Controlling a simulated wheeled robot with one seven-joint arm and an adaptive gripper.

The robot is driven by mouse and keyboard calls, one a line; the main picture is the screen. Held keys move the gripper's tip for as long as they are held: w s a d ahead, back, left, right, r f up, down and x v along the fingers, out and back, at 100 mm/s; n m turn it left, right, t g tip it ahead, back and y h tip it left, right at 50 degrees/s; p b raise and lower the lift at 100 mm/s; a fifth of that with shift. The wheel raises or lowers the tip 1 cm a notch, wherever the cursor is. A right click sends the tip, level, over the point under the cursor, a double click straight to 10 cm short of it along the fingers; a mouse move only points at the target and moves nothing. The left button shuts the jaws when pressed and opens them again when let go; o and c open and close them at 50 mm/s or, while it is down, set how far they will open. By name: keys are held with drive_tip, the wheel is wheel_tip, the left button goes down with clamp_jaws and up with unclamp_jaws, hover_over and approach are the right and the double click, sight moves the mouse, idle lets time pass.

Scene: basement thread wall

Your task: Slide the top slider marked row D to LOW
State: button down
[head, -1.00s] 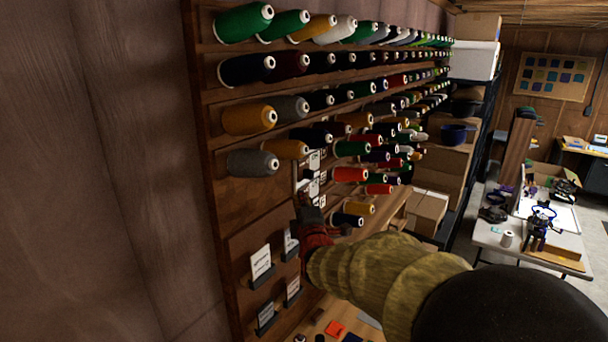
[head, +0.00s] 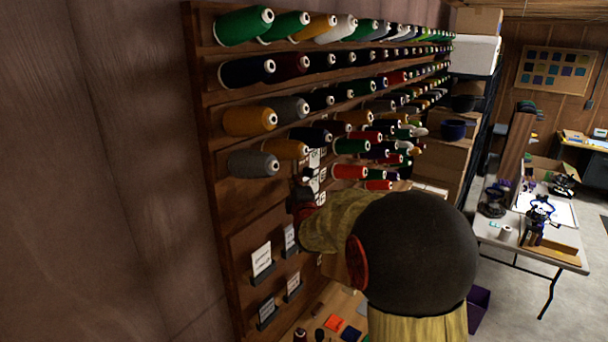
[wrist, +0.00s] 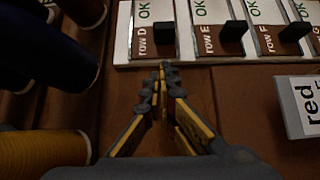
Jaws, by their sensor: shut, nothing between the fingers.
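The row D slider (wrist: 146,33) is the leftmost of the slider strips at the top of the wrist view. It has a brown "row D" label, a white part with green "OK", and a black knob (wrist: 164,35) beside the label. No LOW mark shows. My gripper (wrist: 163,69) is shut and empty, its tips just below the strip's lower edge and in line with the knob, seemingly apart from it. In the head view my gripper (head: 304,196) is at the wall, below the white slider panel (head: 314,160), which my arm partly hides.
The row E knob (wrist: 233,31) and row F knob (wrist: 295,31) stand to the right. A card reading "red" (wrist: 306,100) sticks out at right. Thread cones crowd the left of the wrist view. Card holders (head: 262,262) are below my gripper; a table (head: 535,255) stands far right.

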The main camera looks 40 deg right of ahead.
drive_tip(key=d, duration=0.2)
drive_tip(key=w+d+p, duration=0.1)
drive_tip(key=shift+w+d, duration=0.15)
drive_tip(key=shift+d, duration=0.25)
drive_tip(key=w+d+b, duration=0.2)
drive_tip(key=d+b, duration=0.3)
drive_tip(key=d, duration=0.2)
drive_tip(key=shift+w, duration=0.2)
drive_tip(key=v, duration=1.2)
idle(0.6)
